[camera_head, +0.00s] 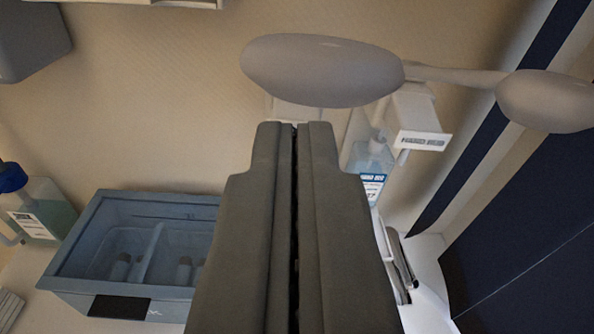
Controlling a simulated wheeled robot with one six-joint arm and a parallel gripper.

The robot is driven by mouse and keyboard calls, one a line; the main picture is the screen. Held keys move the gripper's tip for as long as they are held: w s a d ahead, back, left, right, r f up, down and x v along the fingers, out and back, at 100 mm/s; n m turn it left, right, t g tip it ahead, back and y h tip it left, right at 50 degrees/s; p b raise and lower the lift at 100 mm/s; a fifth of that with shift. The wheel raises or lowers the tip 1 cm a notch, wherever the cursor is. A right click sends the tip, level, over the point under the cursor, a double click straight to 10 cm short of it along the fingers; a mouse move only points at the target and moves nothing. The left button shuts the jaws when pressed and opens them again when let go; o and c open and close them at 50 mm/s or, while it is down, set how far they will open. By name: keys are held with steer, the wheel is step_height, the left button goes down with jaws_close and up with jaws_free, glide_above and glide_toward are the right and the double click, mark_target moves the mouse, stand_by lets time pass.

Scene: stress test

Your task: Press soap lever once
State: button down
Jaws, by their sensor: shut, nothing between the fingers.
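A wall dispenser (418,122) with a white label and a clear bottle of bluish liquid (368,160) is right of centre, partly hidden by my gripper. A long grey lever-like part with a big oval pad (320,70) spans the upper middle. A thin rod joins it to a smaller oval end (548,100) at the right. I cannot tell how it attaches to the dispenser. My gripper (294,126) is shut and empty, pointing away from the camera. Its tips appear just below the big pad; whether they touch it is unclear.
A blue-grey divided bin (75,270) with small items stands on the counter at the left. A grey box (30,40) hangs at upper left. A dark panel (530,230) bounds the right.

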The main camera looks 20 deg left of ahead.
steer(key=v, duration=0.5)
steer(key=shift+s+d+r, duration=0.15)
steer(key=shift+s+r, duration=0.05)
steer(key=shift+r, duration=0.15)
stand_by(0.4)
steer(key=s+a+f+m+h, duration=0.2)
steer(key=s+a+f, duration=0.3)
steer(key=s+f, duration=0.5)
steer(key=s+a+f+m+t+h, duration=0.1)
steer(key=s+a+f+m+h, duration=0.1)
steer(key=s+a+f, duration=0.3)
steer(key=s+a+f+m+t+h, duration=0.1)
steer(key=s+a+f+m+h, duration=0.2)
steer(key=s+f, duration=1.1)
steer(key=shift+s+a+f+h, duration=0.3)
steer(key=shift+a+f+h, duration=0.4)
steer(key=shift+a+f, duration=0.3)
